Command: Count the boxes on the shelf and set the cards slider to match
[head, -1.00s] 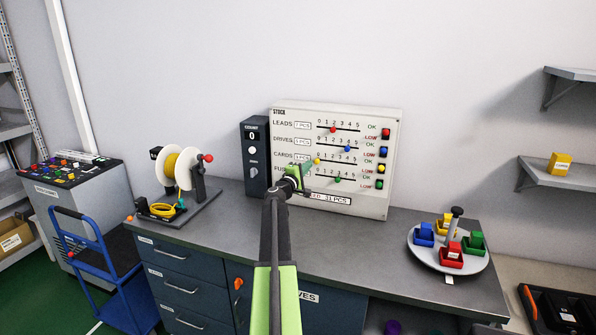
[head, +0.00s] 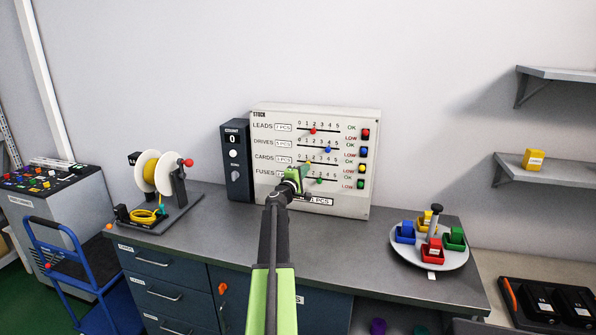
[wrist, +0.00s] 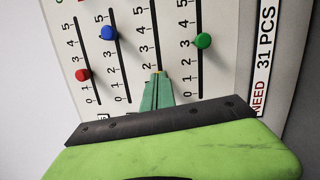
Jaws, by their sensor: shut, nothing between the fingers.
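The white stock panel (head: 352,196) stands at the back of the workbench. Its cards slider is the third row (head: 266,158). One yellow box (head: 534,159) sits on the lower wall shelf (head: 565,171) at the right.
The other sliders carry a red knob (wrist: 82,75), a blue knob (wrist: 109,33) and a green knob (wrist: 203,40). A dark counter unit (head: 236,165) stands left of the panel. A round tray (head: 403,250) with coloured bins is at the right. The bench front is clear.

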